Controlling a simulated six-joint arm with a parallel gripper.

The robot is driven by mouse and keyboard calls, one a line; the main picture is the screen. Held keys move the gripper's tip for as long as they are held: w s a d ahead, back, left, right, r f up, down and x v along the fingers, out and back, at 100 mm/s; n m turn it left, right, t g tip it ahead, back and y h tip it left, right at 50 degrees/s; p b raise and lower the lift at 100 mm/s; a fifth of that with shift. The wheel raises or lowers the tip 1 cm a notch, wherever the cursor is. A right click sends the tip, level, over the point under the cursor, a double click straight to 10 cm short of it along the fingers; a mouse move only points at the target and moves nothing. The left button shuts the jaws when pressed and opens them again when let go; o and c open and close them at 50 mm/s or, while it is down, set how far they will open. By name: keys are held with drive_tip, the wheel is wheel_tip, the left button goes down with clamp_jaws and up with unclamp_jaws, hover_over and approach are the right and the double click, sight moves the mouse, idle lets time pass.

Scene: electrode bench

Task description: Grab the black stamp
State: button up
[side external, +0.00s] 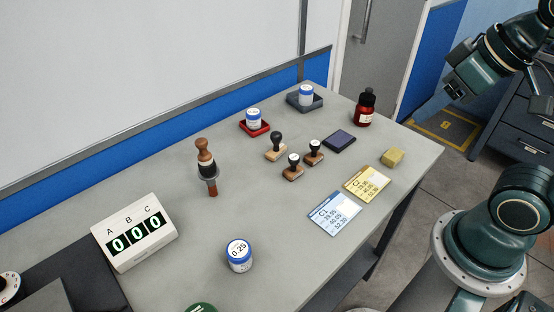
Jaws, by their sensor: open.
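In the side external view, a stamp with an all-black knob handle (277,140) stands upright on a light wooden base near the middle of the grey bench. Two similar stamps stand close to its right and front: one black stamp with a white top (293,166) and another with a white top (314,152). My gripper (424,112) is at the upper right, off the bench's right side and well apart from the stamps. It is open, and nothing shows in it. Its fingertips are small and hard to make out.
A dark ink pad (340,141), blue card (335,212), yellow card (368,184) and yellow block (393,157) lie right of the stamps. A red bottle (365,110) and jars stand behind.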

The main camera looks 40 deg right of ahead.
drive_tip(key=w, duration=0.1)
drive_tip(key=n+g+y, duration=0.5)
drive_tip(key=n+g, duration=0.1)
drive_tip(key=n, duration=1.4)
hover_over(283, 145)
drive_tip(key=shift+f, duration=10.05)
drive_tip(key=shift+f, duration=0.15)
